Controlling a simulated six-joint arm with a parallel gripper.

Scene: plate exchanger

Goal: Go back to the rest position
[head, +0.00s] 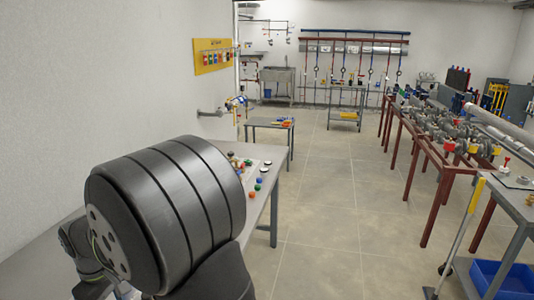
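My gripper is not visible in the head view. A large dark grey ribbed cylinder, which appears to be part of my own arm, fills the lower left and hides much of the grey workbench (262,205) behind it. Small coloured parts, among them a green piece (257,187) and an orange piece (250,194), lie on the bench beside the cylinder. I cannot tell whether anything is held.
A small grey table (270,123) stands beyond the bench. Red-framed benches (437,157) with pipes and valves line the right. A blue bin (503,278) sits low at the right. A yellow-handled tool (474,196) leans nearby. The middle floor (330,200) is clear.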

